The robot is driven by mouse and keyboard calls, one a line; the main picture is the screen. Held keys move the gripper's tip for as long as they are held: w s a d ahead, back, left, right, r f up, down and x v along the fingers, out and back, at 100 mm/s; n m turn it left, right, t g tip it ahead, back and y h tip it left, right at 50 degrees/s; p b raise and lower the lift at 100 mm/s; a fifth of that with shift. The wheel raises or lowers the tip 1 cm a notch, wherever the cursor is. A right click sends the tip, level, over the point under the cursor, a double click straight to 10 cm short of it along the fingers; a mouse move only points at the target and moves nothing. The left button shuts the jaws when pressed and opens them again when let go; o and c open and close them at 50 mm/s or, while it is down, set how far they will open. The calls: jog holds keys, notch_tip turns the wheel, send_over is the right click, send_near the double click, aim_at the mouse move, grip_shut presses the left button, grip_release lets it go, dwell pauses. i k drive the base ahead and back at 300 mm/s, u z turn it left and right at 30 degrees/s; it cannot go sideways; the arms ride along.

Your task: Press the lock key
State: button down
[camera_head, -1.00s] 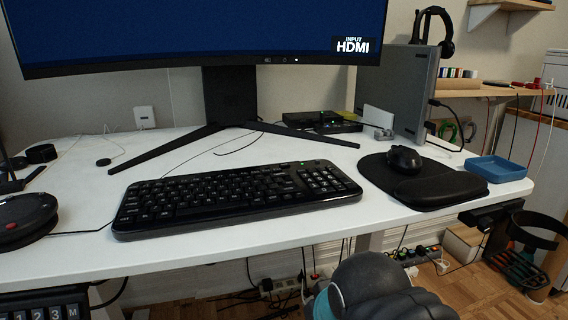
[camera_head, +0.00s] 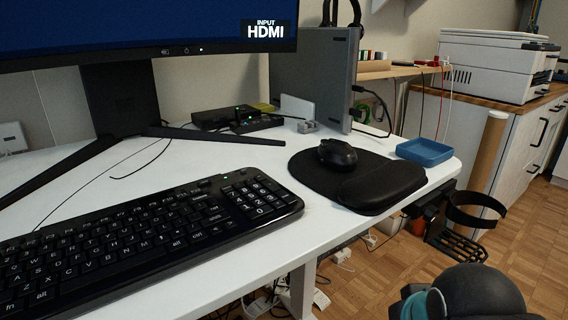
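No key that I can read as a lock key shows. A black keyboard (camera_head: 150,232) lies on the white standing desk (camera_head: 250,262), cut off at the left edge of the head view. Its number pad is at its right end, with a small green light above it. Most of its key labels are too small to read. My arm, dark and rounded with a teal ring, shows at the bottom right, in front of the desk edge. My gripper is out of view.
A black mouse (camera_head: 337,153) rests on a black mouse pad (camera_head: 385,187), with a blue tray (camera_head: 424,152) to its right. A monitor (camera_head: 150,45) on splayed legs stands behind the keyboard. Wooden floor (camera_head: 520,235) is open at the right.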

aim_at(207, 181)
jog(key=z, duration=0.45)
jog(key=k, duration=0.9)
jog(key=u, duration=1.1)
